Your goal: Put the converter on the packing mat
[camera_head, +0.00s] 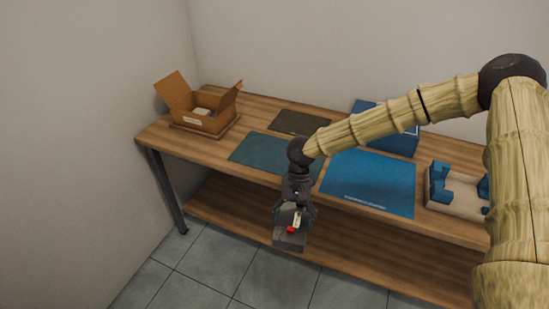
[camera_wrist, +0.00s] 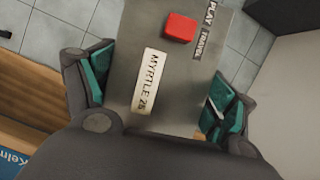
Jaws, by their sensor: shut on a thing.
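My gripper (camera_head: 295,212) is shut on a dark grey box-like device, probably the converter (camera_head: 287,240), in front of the table's front edge and above the floor. In the wrist view the device (camera_wrist: 190,62) sits between the two teal-padded fingers. It has a red button, the words "PLAY TRAVEL" and a pale label reading "MYRTLE 25". Three mats lie on the table: a blue mat with small print (camera_head: 370,182), a teal mat (camera_head: 262,155) and a dark mat (camera_head: 300,122). I cannot tell which is the packing mat. The gripper is apart from all three.
An open cardboard box (camera_head: 205,112) with something pale inside stands at the table's left end. A blue box (camera_head: 398,140) stands at the back, partly behind my arm. A beige tray with blue blocks (camera_head: 458,197) is at the right. A lower shelf (camera_head: 240,210) runs beneath the tabletop.

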